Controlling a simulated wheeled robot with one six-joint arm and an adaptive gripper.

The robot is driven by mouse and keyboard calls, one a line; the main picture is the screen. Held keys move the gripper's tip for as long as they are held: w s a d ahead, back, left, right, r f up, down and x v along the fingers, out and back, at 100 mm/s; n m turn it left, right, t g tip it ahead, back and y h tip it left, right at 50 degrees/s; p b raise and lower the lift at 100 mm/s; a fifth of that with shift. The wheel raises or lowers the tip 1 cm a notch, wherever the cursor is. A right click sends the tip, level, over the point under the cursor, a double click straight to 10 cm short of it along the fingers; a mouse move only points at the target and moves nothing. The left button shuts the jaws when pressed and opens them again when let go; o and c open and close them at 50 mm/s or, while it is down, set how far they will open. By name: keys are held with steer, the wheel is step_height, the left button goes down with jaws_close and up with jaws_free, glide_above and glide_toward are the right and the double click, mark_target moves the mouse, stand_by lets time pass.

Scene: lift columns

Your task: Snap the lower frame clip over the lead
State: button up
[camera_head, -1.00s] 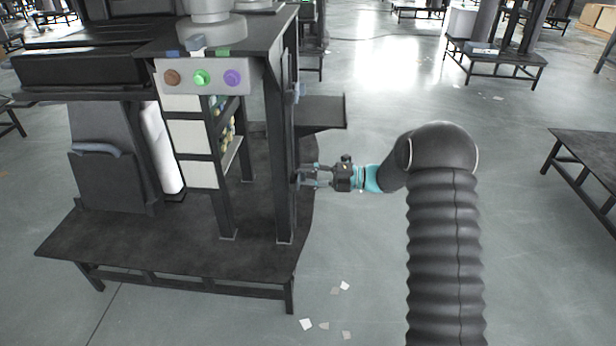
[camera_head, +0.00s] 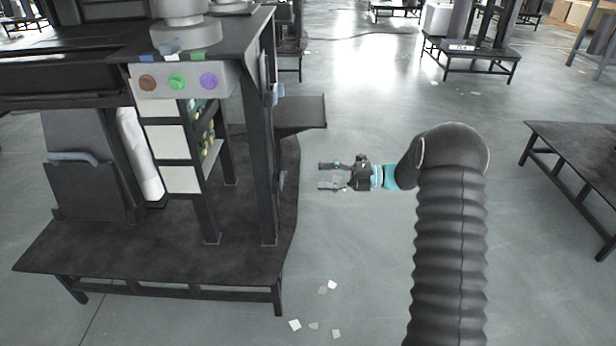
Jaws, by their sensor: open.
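The lower frame clip (camera_head: 283,181) is a small blue-grey piece on the right side of the dark frame post (camera_head: 263,165). A similar upper clip (camera_head: 277,94) sits higher on the same post. My gripper (camera_head: 322,176) is open and empty, with its fingers pointing left at about the lower clip's height. A clear gap separates the fingertips from the clip and post. I cannot make out the lead, or whether the lower clip is snapped over it.
A dark shelf (camera_head: 302,113) juts right from the frame above my gripper. The station's base platform (camera_head: 150,260) spreads below the frame. Paper scraps (camera_head: 295,325) lie on the floor. A dark table (camera_head: 580,150) stands at the right. The floor around my gripper is open.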

steer(key=shift+d, duration=1)
